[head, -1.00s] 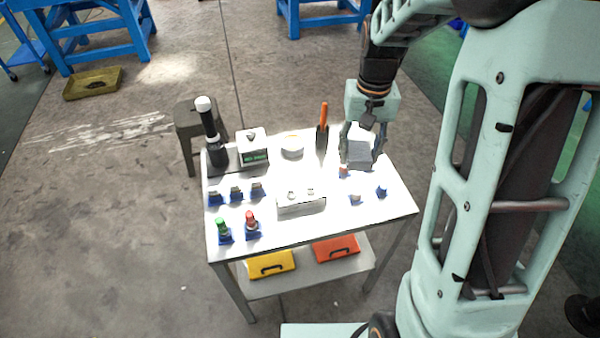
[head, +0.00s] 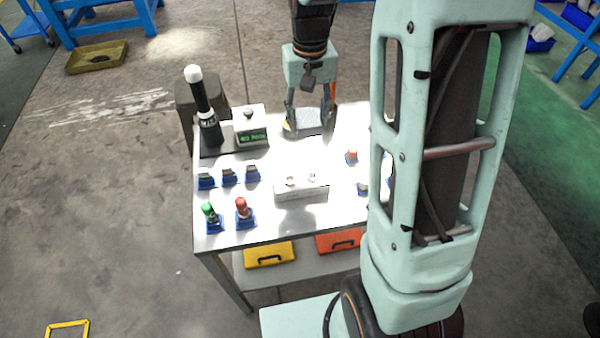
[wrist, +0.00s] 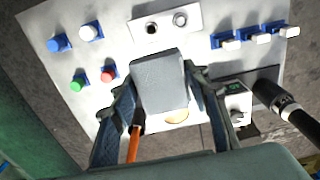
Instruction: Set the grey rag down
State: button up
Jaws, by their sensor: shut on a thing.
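The grey rag (head: 308,119) is a flat, squarish grey piece held between the two fingers of my gripper (head: 311,112), near the back of the metal table. The wrist view shows the rag (wrist: 160,82) between the fingertips of my gripper (wrist: 160,88), one finger on each side. The gripper is shut on it. In the wrist view the rag covers part of a round, pale disc (wrist: 177,116) on the table. I cannot tell whether the rag touches the tabletop or the disc.
The table (head: 300,220) carries a black cylinder with a white knob (head: 207,115), a box with a green display (head: 250,126), a white block (head: 301,187) and several small blue-based pieces. An orange-handled tool (wrist: 134,143) lies close by my gripper. Bare tabletop shows around the block.

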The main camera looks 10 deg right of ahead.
jog(key=b, duration=1)
send_over(305, 163)
jog(key=s, duration=0.3)
notch_tip(305, 163, down, 9)
jog(key=f, duration=0.9)
jog(key=shift+w+a+f+b, duration=0.25)
jog(key=shift+f+b, duration=0.1)
jog(key=shift+f, duration=0.05)
jog(key=shift+f, duration=0.25)
jog(key=o, duration=1.2)
jog(key=shift+r, duration=0.1)
notch_tip(305, 163, up, 12)
jog(key=shift+r+p, duration=0.15)
jog(key=shift+p, duration=0.6)
